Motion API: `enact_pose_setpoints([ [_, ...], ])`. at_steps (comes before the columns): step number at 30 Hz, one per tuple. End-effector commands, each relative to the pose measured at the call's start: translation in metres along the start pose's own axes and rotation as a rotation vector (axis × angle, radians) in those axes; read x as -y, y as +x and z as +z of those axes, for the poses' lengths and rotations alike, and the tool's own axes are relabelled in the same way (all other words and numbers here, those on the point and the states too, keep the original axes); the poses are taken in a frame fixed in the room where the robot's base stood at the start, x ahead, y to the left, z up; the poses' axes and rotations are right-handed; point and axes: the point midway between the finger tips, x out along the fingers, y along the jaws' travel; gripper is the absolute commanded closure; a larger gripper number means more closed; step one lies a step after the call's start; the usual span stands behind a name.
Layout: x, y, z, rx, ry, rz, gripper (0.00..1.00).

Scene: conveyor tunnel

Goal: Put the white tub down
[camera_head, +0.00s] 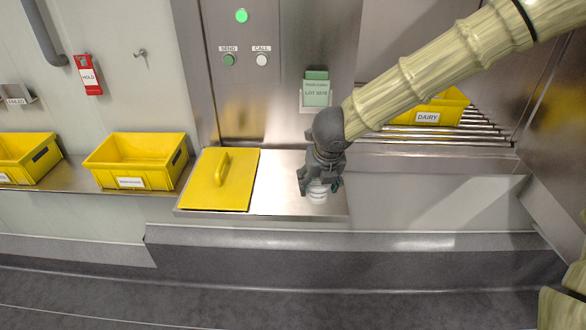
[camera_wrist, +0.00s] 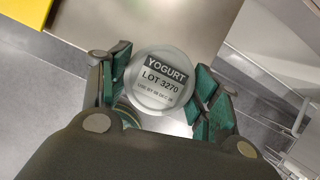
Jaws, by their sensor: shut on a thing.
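The white tub (camera_head: 318,192) is held at the right part of the steel shelf (camera_head: 282,188). In the wrist view its round lid (camera_wrist: 161,81) reads YOGURT, LOT 3270, with a smaller use-by line under it. My gripper (camera_head: 320,182) points down and is shut on the tub, with green-padded fingers on both sides of it. In the wrist view the fingers (camera_wrist: 163,92) flank the lid. The tub looks upright. I cannot tell whether its base touches the shelf.
A yellow lid with a handle (camera_head: 222,180) lies on the shelf, left of the tub. Yellow crates (camera_head: 138,160) stand further left. A yellow DAIRY crate (camera_head: 432,110) sits on rollers behind my arm. A green LOT card (camera_head: 316,92) hangs on the wall. The shelf's front edge is close to the tub.

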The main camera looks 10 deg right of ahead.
Motion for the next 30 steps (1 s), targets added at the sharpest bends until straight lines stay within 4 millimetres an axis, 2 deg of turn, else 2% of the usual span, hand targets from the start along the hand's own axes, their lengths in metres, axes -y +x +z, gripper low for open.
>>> enact_pose_setpoints([
  [1,0.0,0.003,0.011,-0.001,0.002,-0.001,0.81],
  [6,0.0,0.019,0.041,-0.001,0.001,-0.001,0.81],
  [18,-0.001,0.053,0.105,0.0,0.0,0.001,0.81],
  [24,-0.001,0.061,0.116,0.0,-0.001,0.001,0.81],
  [30,-0.002,0.074,0.11,-0.002,-0.004,0.0,0.81],
])
